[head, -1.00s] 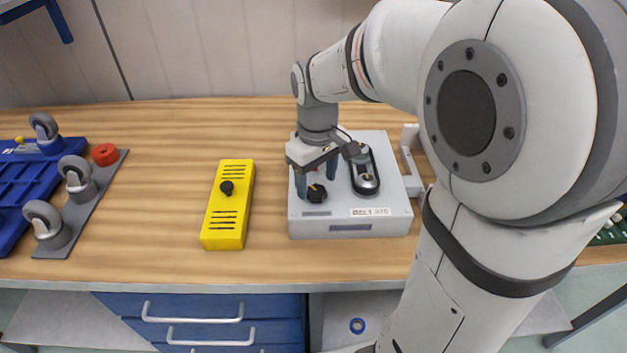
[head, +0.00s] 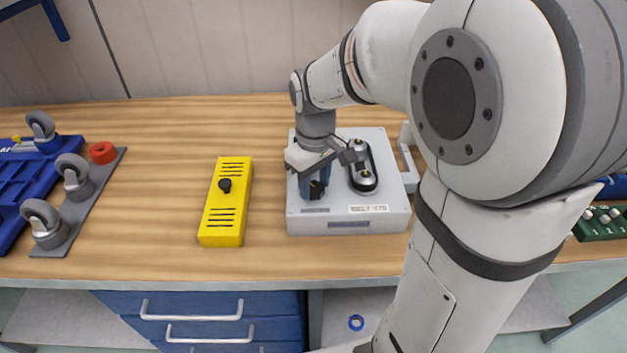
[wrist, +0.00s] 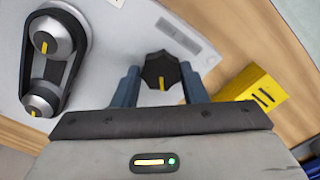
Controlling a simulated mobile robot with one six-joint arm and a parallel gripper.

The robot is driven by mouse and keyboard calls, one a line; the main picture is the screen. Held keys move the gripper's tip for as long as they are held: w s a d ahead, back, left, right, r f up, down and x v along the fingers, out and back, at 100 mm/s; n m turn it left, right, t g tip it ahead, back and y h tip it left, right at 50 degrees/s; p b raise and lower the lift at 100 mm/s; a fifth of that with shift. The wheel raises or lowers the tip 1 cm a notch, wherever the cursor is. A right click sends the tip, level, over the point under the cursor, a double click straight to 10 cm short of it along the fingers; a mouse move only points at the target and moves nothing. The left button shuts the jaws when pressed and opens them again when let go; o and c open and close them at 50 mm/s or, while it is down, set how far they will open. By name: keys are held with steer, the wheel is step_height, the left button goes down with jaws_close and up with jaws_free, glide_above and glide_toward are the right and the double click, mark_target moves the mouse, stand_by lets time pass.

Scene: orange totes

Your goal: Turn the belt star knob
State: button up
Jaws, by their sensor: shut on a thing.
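The black star knob (wrist: 160,70) has a yellow pointer mark and sits on the light grey belt unit (head: 300,222). In the head view the knob (head: 316,190) is partly covered by my gripper (head: 314,183). In the wrist view the blue-grey fingers of my gripper (wrist: 160,84) stand on either side of the knob and are shut on it. The belt (wrist: 36,70) runs around two pulleys with yellow marks, to the left of the knob in the wrist view. It also shows in the head view (head: 362,170), right of my gripper.
A yellow box (head: 222,215) with a black knob lies left of the unit, with bare wood between. A grey plate with several casters (head: 70,170) and a red ring (head: 102,152) lies at the far left. A pale handle (head: 408,165) stands right of the unit.

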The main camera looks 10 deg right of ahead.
mark_target(315, 187)
steer(key=shift+m, duration=1.9)
steer(key=o, duration=1)
steer(key=shift+c, duration=0.2)
steer(key=shift+r, duration=0.1)
step_height(315, 187, up, 8)
steer(key=shift+f+p, duration=0.15)
steer(key=shift+p, duration=0.3)
steer(key=shift+s, duration=0.1)
